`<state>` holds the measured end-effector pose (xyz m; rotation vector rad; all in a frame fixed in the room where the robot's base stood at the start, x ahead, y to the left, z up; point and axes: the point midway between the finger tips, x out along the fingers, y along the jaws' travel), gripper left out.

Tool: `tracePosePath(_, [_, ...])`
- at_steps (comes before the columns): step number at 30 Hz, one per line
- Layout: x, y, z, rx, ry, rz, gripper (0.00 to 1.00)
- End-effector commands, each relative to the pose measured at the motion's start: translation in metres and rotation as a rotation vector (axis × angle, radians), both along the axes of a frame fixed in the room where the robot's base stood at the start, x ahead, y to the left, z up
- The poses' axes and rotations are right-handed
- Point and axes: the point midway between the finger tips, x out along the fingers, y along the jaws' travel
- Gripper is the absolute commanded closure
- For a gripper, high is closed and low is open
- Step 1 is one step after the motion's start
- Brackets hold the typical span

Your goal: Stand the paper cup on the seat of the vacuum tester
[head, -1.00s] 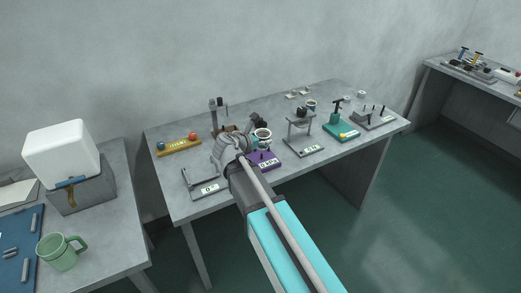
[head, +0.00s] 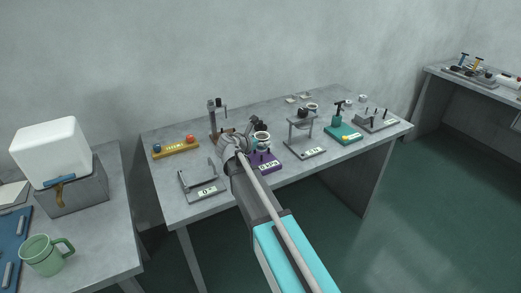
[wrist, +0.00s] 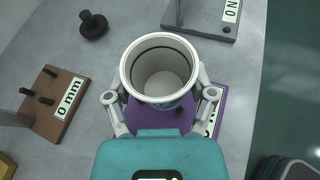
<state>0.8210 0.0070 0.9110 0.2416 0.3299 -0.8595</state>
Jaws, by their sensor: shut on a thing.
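The white paper cup (wrist: 160,70), open end toward the wrist camera, is held between the fingers of my gripper (wrist: 160,98). In the head view the cup (head: 261,136) appears upright over the purple vacuum tester (head: 267,166), labelled in kPa. My gripper (head: 252,146) is shut on the cup's sides. In the wrist view the purple tester (wrist: 218,103) shows below and around the cup. The cup and gripper hide its seat, so I cannot tell whether the cup's bottom touches it.
A brown-based 0 mm stand (wrist: 62,103) and a black knob (wrist: 93,25) lie left of the cup in the wrist view. A grey stand (head: 304,152) is close on the right, with a teal device (head: 344,133) beyond. A grey frame (head: 203,194) stands left.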

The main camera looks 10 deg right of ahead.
Motion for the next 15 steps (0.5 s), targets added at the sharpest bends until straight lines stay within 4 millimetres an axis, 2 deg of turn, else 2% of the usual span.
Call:
tracePosePath(8, [0.001,0.000,-0.002,0.000,0.000,0.000,0.52])
tracePosePath(15, [0.009,-0.001,-0.018,0.000,0.000,0.000,0.52])
